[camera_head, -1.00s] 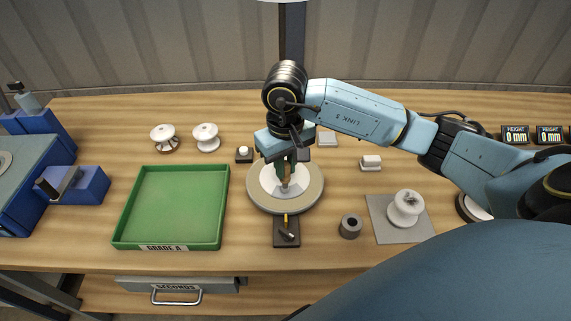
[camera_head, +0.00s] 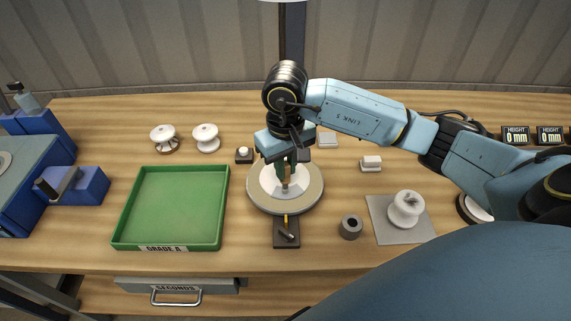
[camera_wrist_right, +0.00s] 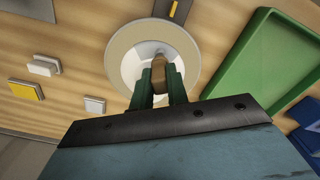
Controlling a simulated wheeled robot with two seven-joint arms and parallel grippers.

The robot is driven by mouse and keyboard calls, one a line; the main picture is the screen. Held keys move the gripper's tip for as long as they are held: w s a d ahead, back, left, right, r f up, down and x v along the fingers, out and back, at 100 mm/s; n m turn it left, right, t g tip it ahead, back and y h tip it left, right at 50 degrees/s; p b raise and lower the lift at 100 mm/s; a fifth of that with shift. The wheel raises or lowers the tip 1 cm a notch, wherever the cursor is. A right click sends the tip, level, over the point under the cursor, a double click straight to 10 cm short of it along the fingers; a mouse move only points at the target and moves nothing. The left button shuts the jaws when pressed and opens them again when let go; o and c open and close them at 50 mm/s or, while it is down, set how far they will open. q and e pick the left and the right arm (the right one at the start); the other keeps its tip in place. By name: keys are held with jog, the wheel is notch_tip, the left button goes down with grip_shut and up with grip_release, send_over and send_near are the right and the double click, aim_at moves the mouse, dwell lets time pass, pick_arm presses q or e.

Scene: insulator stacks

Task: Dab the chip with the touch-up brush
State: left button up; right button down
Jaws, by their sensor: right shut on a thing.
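My right gripper (camera_head: 289,178) is shut on the touch-up brush (camera_head: 286,184) and points down over the middle of the round turntable (camera_head: 312,195). The brush's brown handle also shows between the green fingers in the right wrist view (camera_wrist_right: 159,68). A white round piece (camera_head: 266,186) sits on the turntable under the brush. The fingers and brush cover part of it. I cannot make out the chip, or whether the brush tip touches the piece. My left gripper is not in view.
A green tray (camera_head: 122,238) lies left of the turntable, with two white insulators (camera_head: 206,138) behind it. A dark block with a yellow mark (camera_head: 286,232) is in front. A grey ring (camera_head: 350,227) and an insulator (camera_head: 404,210) on a grey mat (camera_head: 385,233) are to the right.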

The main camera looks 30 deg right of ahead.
jog(key=shift+r+p, duration=1.4)
jog(key=shift+r, duration=2.1)
